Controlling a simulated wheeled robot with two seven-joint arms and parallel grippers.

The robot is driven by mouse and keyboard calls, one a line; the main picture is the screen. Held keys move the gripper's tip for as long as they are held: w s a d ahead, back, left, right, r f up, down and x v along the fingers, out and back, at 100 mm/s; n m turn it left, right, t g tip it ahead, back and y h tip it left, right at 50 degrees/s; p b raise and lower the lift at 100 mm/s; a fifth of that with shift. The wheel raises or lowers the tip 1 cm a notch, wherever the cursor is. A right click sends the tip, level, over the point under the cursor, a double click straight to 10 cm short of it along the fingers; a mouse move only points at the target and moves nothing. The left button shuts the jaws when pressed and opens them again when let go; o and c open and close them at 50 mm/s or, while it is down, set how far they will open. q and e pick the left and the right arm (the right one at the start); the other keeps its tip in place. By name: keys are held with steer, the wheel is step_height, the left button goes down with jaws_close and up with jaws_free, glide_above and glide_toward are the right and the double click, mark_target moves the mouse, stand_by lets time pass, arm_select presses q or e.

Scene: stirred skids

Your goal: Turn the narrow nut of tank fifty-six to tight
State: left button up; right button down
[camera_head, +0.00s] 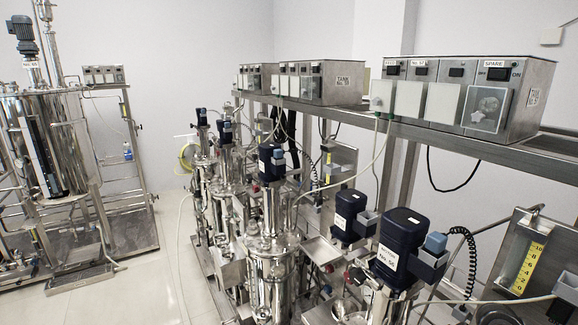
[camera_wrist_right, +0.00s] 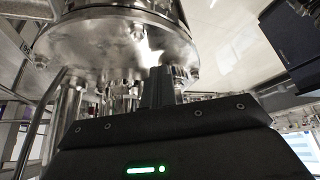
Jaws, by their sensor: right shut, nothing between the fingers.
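Several steel tanks with dark blue motors stand in a row in the head view. The nearest large motor (camera_head: 402,245) has a white label that seems to read No. 56, but it is small and tilted. The steel tank under it is mostly cut off by the bottom edge. In the right wrist view my right gripper (camera_wrist_right: 158,86) is shut and empty, its fingers pointing up close under a round steel flange (camera_wrist_right: 100,42). Small nuts show along this flange, one at the right (camera_wrist_right: 195,72); I cannot tell which is the narrow nut. My left gripper is not in view.
A steel shelf (camera_head: 440,140) with control boxes (camera_head: 470,95) runs above the tanks. Hoses and cables hang between them. A yellow-scaled gauge (camera_head: 528,268) stands at the right. Another tank skid (camera_head: 60,150) is at the left, with open floor (camera_head: 160,250) between.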

steer(key=shift+s+a+p, duration=0.1)
steer(key=shift+s+p, duration=0.05)
steer(key=shift+p, duration=0.3)
steer(key=shift+s+a, duration=0.1)
steer(key=shift+s, duration=0.1)
steer(key=shift+s+a, duration=0.15)
steer(key=shift+s, duration=0.15)
steer(key=shift+s+a, duration=0.3)
steer(key=shift+s, duration=0.1)
steer(key=shift+s+a, duration=0.15)
steer(key=shift+s+d, duration=0.2)
steer(key=shift+s, duration=0.05)
stand_by(0.4)
step_height(320, 180, up, 6)
stand_by(0.5)
steer(key=shift+d, duration=0.15)
steer(key=shift+s, duration=0.1)
